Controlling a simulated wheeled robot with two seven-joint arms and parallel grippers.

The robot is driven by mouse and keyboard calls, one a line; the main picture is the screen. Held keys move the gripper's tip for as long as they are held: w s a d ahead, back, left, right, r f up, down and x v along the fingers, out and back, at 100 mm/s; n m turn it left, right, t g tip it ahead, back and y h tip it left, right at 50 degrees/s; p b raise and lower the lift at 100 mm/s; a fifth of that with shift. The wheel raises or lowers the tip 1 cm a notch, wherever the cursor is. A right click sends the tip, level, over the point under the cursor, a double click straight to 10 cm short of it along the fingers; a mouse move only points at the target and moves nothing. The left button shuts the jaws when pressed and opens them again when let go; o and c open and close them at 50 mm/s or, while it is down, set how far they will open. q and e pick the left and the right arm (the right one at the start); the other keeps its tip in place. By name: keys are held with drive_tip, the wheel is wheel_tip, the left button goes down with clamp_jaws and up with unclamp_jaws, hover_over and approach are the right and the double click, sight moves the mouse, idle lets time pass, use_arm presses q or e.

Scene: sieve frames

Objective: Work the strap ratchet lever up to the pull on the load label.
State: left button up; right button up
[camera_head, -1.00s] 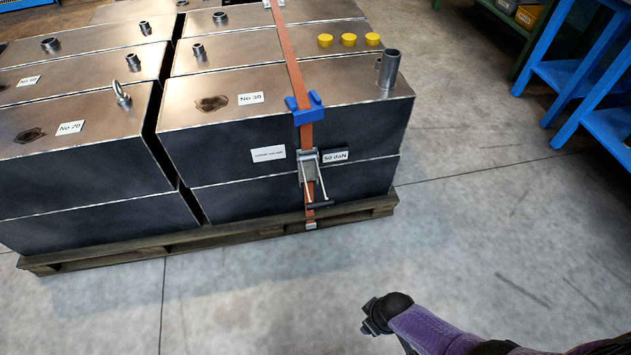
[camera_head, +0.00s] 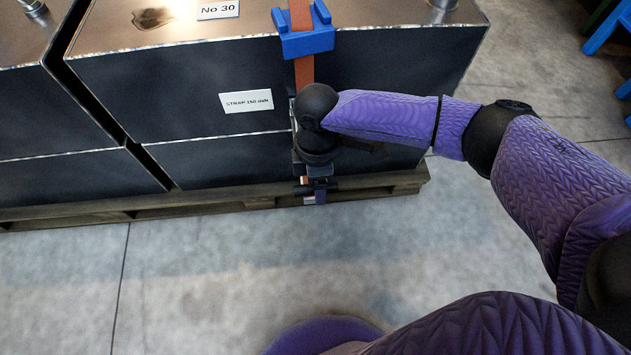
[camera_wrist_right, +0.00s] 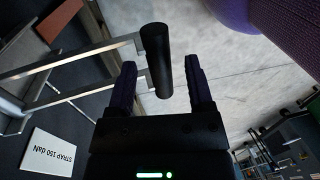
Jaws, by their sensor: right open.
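The strap ratchet sits on the front of the near dark block, mostly hidden behind my right wrist in the head view. Its lever shows in the right wrist view as two metal side arms (camera_wrist_right: 75,65) ending in a black crossbar handle (camera_wrist_right: 157,60). My right gripper (camera_head: 316,190) is at the lever's lower end. Its fingers stand open on either side of the handle in the right wrist view; contact cannot be told. The white load label (camera_head: 246,103) reads "STRAP 150 daN", left of the ratchet. The orange strap (camera_head: 304,72) runs down to the ratchet. My left gripper is out of view.
A blue corner protector (camera_head: 306,42) holds the strap at the block's top edge. The blocks stand on a wooden pallet (camera_head: 230,202). The concrete floor in front is clear. Blue furniture (camera_head: 604,27) stands at the far right.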

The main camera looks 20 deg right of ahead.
drive_tip(key=shift+f, duration=0.2)
clamp_jaws()
idle(1.3)
